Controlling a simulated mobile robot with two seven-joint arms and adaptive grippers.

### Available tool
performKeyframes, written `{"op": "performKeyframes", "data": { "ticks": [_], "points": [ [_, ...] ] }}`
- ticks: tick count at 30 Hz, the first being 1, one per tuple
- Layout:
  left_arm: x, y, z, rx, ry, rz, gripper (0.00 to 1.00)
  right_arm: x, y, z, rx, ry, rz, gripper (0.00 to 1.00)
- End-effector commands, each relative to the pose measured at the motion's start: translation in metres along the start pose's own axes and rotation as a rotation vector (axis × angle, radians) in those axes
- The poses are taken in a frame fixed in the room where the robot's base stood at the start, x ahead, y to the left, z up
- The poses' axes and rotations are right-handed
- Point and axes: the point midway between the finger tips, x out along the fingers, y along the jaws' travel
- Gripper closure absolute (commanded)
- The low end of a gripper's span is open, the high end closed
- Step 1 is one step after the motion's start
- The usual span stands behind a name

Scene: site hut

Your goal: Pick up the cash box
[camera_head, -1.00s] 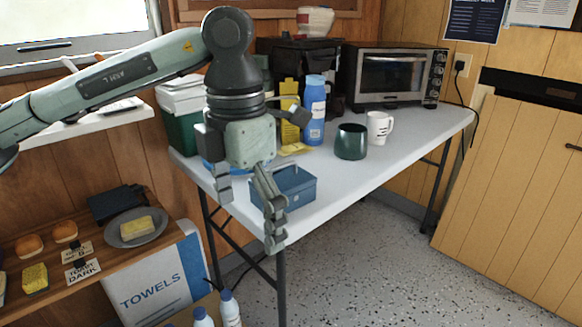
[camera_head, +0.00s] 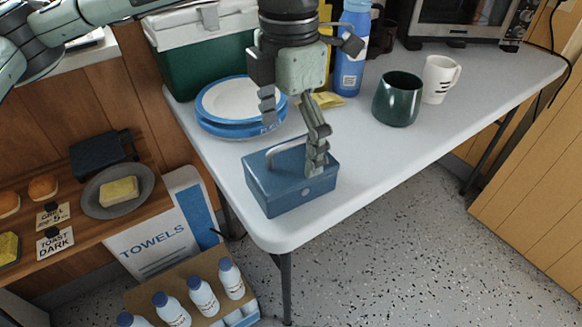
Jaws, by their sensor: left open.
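The cash box (camera_head: 282,194) is a blue metal box with a pale handle on its lid and a round lock on its front. It sits on the white table (camera_head: 420,138) near the front corner. My left gripper (camera_head: 292,144) is open, pointing down over the box. One finger is in front of the box's right part and hides some of it. The other finger shows above and behind the box, by the plates. I cannot tell whether either finger touches the box. My right gripper is not in view.
Stacked blue-and-white plates (camera_head: 238,104) lie behind the box, with a green cooler (camera_head: 205,62) behind them. A blue bottle (camera_head: 351,55), a dark green cup (camera_head: 397,99) and a white mug (camera_head: 439,79) stand farther back. The table right of the box is clear.

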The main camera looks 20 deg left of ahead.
Motion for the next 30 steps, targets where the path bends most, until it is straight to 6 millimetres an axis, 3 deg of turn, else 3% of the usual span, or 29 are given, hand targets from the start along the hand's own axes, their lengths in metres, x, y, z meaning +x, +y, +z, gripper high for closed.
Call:
{"op": "performKeyframes", "data": {
  "ticks": [7,16,30],
  "points": [
    [0.035,-0.004,-0.003,0.0,0.002,-0.001,0.0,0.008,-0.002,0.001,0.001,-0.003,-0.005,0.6],
    [0.04,-0.004,-0.002,0.001,0.0,0.0,0.0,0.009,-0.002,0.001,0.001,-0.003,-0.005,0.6],
    [0.039,-0.004,-0.002,0.001,0.0,0.0,0.58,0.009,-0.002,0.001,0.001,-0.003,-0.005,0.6]
  ]
}}
